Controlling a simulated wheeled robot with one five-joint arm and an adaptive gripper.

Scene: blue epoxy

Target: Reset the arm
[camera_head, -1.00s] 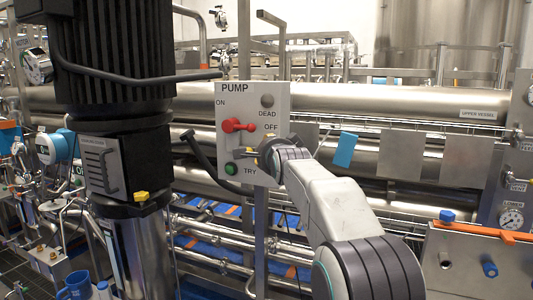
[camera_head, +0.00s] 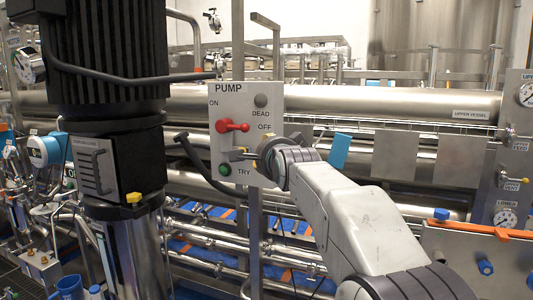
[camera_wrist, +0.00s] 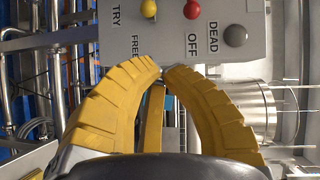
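My gripper (camera_wrist: 163,72) has yellow ribbed fingers. In the wrist view their tips curve in and meet, with nothing visible held between the tips. In the head view my gripper (camera_head: 240,154) is seen side-on in front of the lower part of the grey PUMP panel (camera_head: 244,97), below the red lever (camera_head: 232,127) and near the green button (camera_head: 225,169). The head view does not show whether it touches the panel. My arm reaches in from the lower right. The wrist view shows the panel (camera_wrist: 170,40) turned sideways beyond the fingertips.
A black motor (camera_head: 108,60) on a steel column stands left of the panel. Large horizontal steel vessels (camera_head: 400,103) run behind. A blue tag (camera_head: 340,151) hangs beside my wrist. A steel box with an orange bar (camera_head: 470,228) is right of my arm.

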